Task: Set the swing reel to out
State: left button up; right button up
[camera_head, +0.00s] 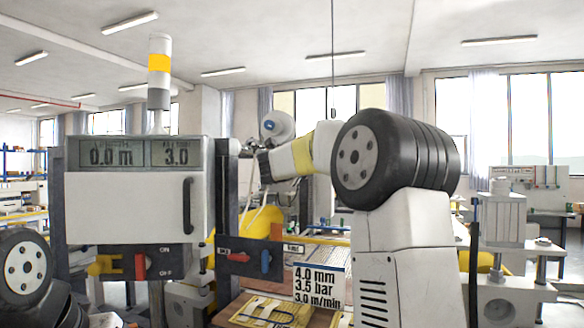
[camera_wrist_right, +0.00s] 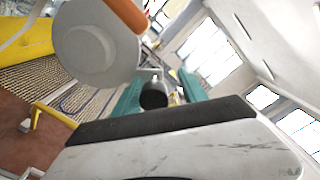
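A pale reel (camera_head: 278,125) with a round end shows in the head view, high behind the machine, just above my right wrist. In the right wrist view a large grey disc (camera_wrist_right: 97,45) with an orange bar at its upper right fills the upper left; it appears to be the reel. My right arm reaches up and left, with its dark gripper (camera_head: 264,167) below the reel and partly hidden. Contact with the reel and the finger gap cannot be made out. My left gripper is out of view; only part of my left arm shows at lower left.
A white cabinet (camera_head: 130,205) with displays reading 0.0 m and 3.0 stands at left, under a yellow-banded lamp (camera_head: 159,70). A red switch (camera_head: 140,265) and a blue switch (camera_head: 265,261) face me. A sign (camera_head: 320,287) and a patterned sheet (camera_head: 270,310) are below.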

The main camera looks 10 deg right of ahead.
jog(key=v, duration=0.7)
jog(key=shift+s+a, duration=0.25)
jog(key=shift+s, duration=0.1)
jog(key=shift+f, duration=0.1)
jog(key=s+d+f+m+g+y, duration=0.2)
jog(key=s+f+m+g, duration=0.1)
jog(key=s+f+m, duration=0.55)
jog(key=s+d+f+m+g+y, duration=0.2)
jog(key=s+f+m+g, duration=0.1)
jog(key=s+f+m, duration=0.6)
jog(key=s+a+f+m+g+y, duration=0.1)
jog(key=s+a+f+m+y, duration=0.3)
jog(key=s+m, duration=0.4)
jog(key=s+a+f+m+g+y, duration=0.1)
jog(key=s+a+f+m+y, duration=0.3)
jog(key=m, duration=1)
jog(key=s+a+f, duration=0.3)
jog(key=s+a, duration=0.1)
jog(key=s, duration=0.1)
jog(key=shift+g, duration=0.4)
jog(key=shift+f, duration=0.15)
